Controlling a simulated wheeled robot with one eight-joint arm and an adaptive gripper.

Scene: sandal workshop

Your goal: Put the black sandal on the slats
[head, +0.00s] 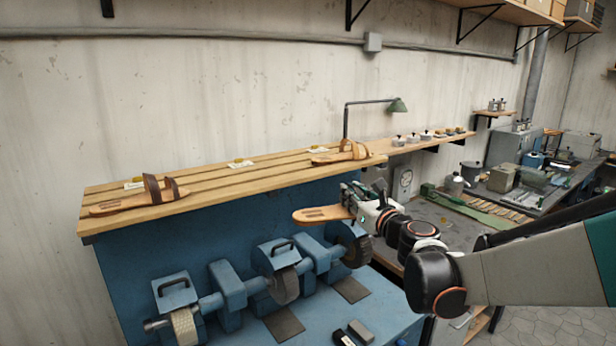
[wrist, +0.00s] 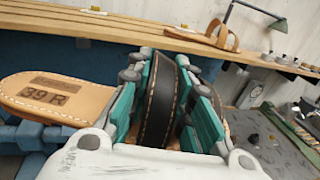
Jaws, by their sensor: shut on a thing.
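My gripper (head: 361,201) is shut on the black sandal (head: 320,214), off the front edge of the slats (head: 239,185) and lower than their top. In the wrist view the fingers (wrist: 170,95) pinch the dark stitched strap. The sandal's tan sole (wrist: 62,97), marked "39 R", sticks out to the left. The rest of the sole is hidden behind the gripper. The slats (wrist: 120,30) run behind it. On them a brown-strapped sandal (head: 135,199) lies at the left and a tan-strapped sandal (head: 342,152) at the right, also in the wrist view (wrist: 215,38).
Small cards (head: 240,163) with yellow items lie along the back of the slats. The slats between the two sandals are clear. A blue machine with grinding wheels (head: 284,284) stands below the front edge. A green lamp (head: 397,105) stands behind the right end.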

